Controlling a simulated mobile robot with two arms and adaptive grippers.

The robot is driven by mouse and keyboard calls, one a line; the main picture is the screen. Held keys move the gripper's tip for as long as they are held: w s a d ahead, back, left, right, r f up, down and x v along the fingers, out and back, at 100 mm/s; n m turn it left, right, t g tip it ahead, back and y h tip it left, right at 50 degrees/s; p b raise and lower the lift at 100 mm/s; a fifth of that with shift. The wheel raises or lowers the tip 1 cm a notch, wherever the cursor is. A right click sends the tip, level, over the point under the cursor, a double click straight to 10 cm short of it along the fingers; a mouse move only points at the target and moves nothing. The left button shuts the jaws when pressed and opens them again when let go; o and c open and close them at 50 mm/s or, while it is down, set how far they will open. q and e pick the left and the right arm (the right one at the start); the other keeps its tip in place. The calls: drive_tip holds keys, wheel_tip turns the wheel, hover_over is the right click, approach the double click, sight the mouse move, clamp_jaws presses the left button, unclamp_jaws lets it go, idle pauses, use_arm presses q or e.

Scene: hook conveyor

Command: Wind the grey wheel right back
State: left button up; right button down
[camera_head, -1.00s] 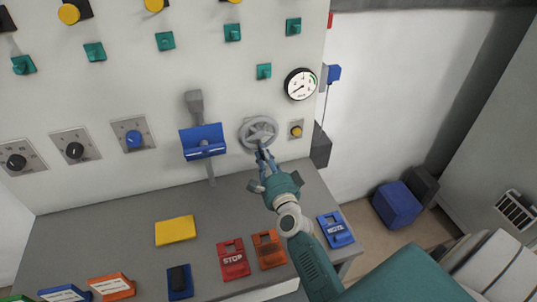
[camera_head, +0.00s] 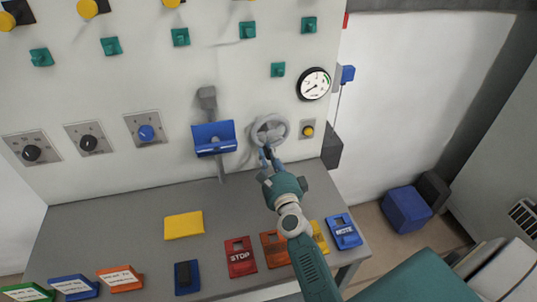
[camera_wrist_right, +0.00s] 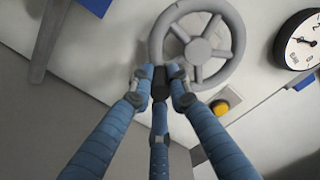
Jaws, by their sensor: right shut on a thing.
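The grey wheel (camera_head: 270,131) is a spoked handwheel on the white panel, left of a small yellow button. It also shows in the right wrist view (camera_wrist_right: 232,38). My right gripper (camera_head: 267,155) is at the lower rim of the wheel. In the right wrist view its blue fingers (camera_wrist_right: 162,85) close around a dark handle at the rim's lower left. My left gripper is not in view.
A round gauge (camera_head: 313,84) is above and right of the wheel. A blue holder (camera_head: 214,138) is to its left, and a yellow button (camera_head: 307,130) to its right. Below, the grey bench (camera_head: 120,225) carries a yellow block (camera_head: 184,225), a red STOP tag (camera_head: 240,257) and several other coloured tags.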

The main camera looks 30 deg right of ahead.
drive_tip(key=c, duration=1.7)
unclamp_jaws()
drive_tip(key=shift+o, duration=0.2)
drive_tip(key=v, duration=1.2)
